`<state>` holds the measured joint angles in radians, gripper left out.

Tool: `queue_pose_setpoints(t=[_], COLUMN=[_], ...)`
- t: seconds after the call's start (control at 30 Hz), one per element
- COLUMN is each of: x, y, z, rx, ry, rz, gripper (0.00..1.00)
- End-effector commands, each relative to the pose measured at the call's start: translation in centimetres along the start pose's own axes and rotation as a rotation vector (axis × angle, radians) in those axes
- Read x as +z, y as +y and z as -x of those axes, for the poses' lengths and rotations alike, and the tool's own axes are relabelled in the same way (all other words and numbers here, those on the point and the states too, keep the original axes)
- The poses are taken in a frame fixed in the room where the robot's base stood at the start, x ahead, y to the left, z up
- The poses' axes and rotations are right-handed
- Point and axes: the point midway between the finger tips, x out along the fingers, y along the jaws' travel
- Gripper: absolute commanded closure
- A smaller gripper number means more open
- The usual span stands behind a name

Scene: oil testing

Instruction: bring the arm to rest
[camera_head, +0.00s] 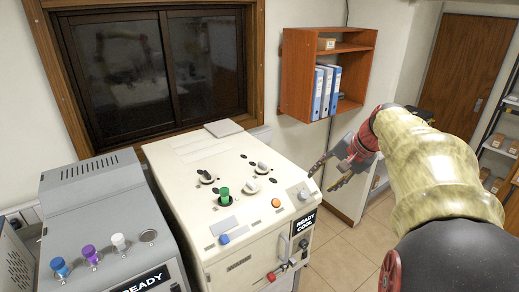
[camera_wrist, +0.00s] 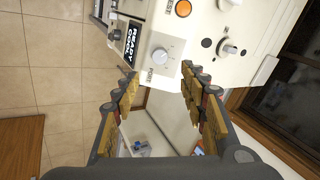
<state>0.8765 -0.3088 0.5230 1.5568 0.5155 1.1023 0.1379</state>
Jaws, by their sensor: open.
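My gripper (camera_head: 322,178) is at the end of my arm, to the right of the cream machine (camera_head: 185,155) in the head view. Its fingers point left toward the machine's right edge. In the wrist view my gripper (camera_wrist: 158,78) shows its two fingers spread well apart with nothing between them. The machine's white knob (camera_wrist: 164,54) shows beyond the fingertips there. The fingers look apart from the machine, though the exact gap is hard to tell.
A grey machine (camera_head: 108,205) with coloured plugs stands left of the cream one. A wooden wall shelf (camera_head: 294,75) with blue binders is behind my gripper. Open tiled floor (camera_head: 340,265) lies below my arm. A brown door (camera_head: 462,70) and side shelves stand at the right.

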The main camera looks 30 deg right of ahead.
Motion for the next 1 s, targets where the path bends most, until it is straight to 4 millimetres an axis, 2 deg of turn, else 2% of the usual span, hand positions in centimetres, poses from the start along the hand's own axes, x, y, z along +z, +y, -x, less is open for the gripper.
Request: queue_pose_setpoints(t=[0.23,0.37,0.47,0.67,1.0], x=[-0.4,0.8,2.9,10.2,25.0], y=[0.4,3.2,5.5,7.5,10.6], z=[-0.1,-1.6,-2.1,-4.3,-8.9], rx=[0.013,0.073,0.130,0.217,0.261], ry=[0.014,0.002,0.000,-0.020,-0.031], rz=[0.026,0.051,0.099,0.293,0.769], gripper=[0.57,0.57,0.57,0.57,0.57])
